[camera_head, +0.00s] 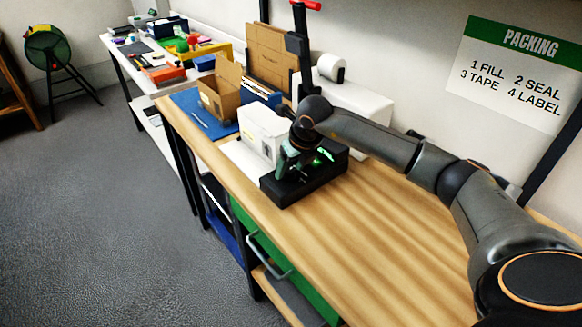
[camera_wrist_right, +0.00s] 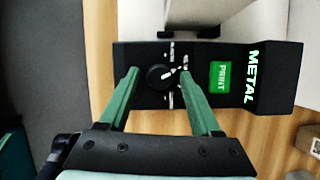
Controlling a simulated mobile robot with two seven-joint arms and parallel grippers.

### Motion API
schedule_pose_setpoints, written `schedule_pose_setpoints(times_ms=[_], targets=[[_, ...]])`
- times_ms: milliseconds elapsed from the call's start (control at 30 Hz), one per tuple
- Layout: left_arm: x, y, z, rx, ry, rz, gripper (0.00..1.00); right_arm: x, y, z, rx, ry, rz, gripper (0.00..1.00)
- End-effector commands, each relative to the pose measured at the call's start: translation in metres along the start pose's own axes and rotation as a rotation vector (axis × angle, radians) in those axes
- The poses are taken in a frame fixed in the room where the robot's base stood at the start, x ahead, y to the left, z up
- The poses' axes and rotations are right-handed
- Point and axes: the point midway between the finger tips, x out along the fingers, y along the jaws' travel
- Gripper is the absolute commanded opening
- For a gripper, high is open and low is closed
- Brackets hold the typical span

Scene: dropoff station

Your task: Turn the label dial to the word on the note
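The black label printer (camera_head: 322,186) sits on the wooden bench. In the right wrist view its top (camera_wrist_right: 205,98) carries a round black dial (camera_wrist_right: 158,76) with a white pointer mark and small white words around it, too small to read. Beside the dial are a green PRINT button (camera_wrist_right: 221,75) and a display with the glowing word METAL (camera_wrist_right: 251,77). My right gripper (camera_wrist_right: 159,72) is open, its two green fingers on either side of the dial with visible gaps. In the head view my right gripper (camera_head: 290,160) is over the printer. I cannot make out a note.
A white box (camera_head: 262,130) stands just behind the printer. An open cardboard box (camera_head: 219,92) on a blue mat (camera_head: 190,108) is farther along. A white roll (camera_head: 331,67) and a PACKING sign (camera_head: 515,75) are at the wall.

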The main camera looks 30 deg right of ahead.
Motion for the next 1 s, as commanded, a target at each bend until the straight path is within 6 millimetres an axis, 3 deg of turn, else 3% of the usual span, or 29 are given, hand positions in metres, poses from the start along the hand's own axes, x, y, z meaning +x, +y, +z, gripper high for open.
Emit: schedule_pose_setpoints(times_ms=[300, 433, 800, 1000], targets=[[0.000, 0.000, 0.000, 0.000, 0.000, 0.000, 0.00, -0.001, 0.000, 0.000, 0.000, 0.001, 0.000, 0.72], [0.001, 0.000, 0.001, 0.000, 0.000, 0.000, 0.00, -0.011, -0.001, 0.000, -0.001, -0.001, -0.001, 0.72], [0.005, 0.000, 0.006, 0.000, -0.001, 0.000, 0.00, -0.088, -0.001, 0.001, -0.001, -0.004, -0.001, 0.72], [0.005, 0.000, 0.006, -0.001, -0.001, 0.000, 0.00, -0.117, 0.000, 0.001, 0.000, -0.002, 0.000, 0.72]])
